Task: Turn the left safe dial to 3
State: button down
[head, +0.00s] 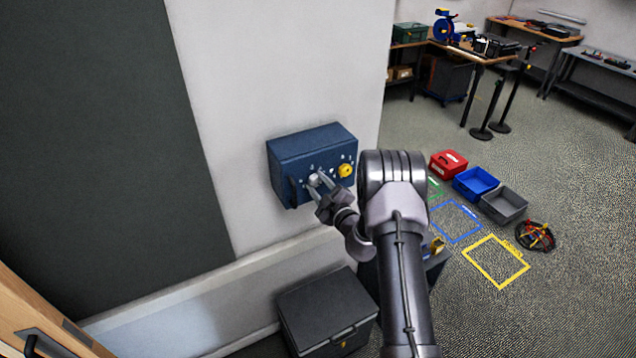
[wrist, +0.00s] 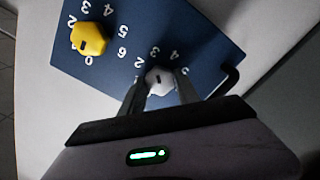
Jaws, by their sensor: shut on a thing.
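A blue safe (head: 308,148) is on the pale wall, with two dials on its front. The left dial is white (head: 313,180) and the right dial is yellow (head: 345,170). My gripper (head: 320,184) is at the white dial. In the wrist view my gripper (wrist: 160,86) has one finger on each side of the white dial (wrist: 158,76) and is shut on it. The white dial has a short dark mark, but I cannot tell which number it points to. Some of its numbers are hidden by the fingers. The yellow dial (wrist: 88,40) stands free.
A dark handle (head: 292,190) is on the safe's left side. A dark lidded box (head: 325,308) is on the floor below. A red case (head: 448,163), a blue bin (head: 475,184) and a grey bin (head: 503,205) stand to the right, beside open floor with taped outlines.

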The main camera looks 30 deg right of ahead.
dwell(0.3)
jog(key=c, duration=0.9)
grip_release()
jog(key=s, duration=0.5)
jog(key=s+b, duration=0.1)
jog(key=s, duration=1.1)
jog(key=shift+s+d+b, duration=0.2)
jog(key=shift+d+b, duration=0.05)
jog(key=shift+b, duration=0.15)
